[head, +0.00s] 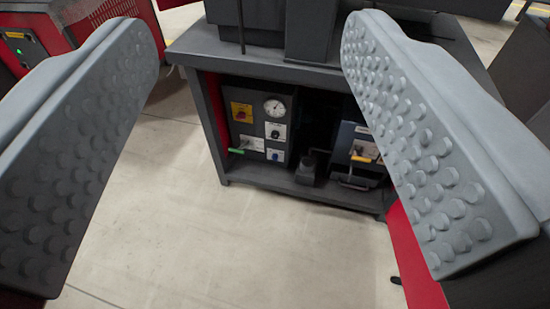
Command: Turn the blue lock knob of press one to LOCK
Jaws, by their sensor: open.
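A small blue knob (276,157) sits on a white plate low on a dark control panel, inside the open front of a dark machine cabinet (270,66). It is small in the picture, and I cannot read its label or tell which way it points. My gripper (249,32) is open and empty. Its two grey studded fingers stand wide apart at the left and right of the view. The panel lies well beyond them, and the knob shows in the gap between them.
Above the knob are a dark knob on a white plate (276,131), a round gauge (275,108) and a red switch on yellow (241,112). A green-tipped lever (236,150) is to its left. A blue-grey box with an orange lever (360,158) is right. The floor (190,220) in front is clear.

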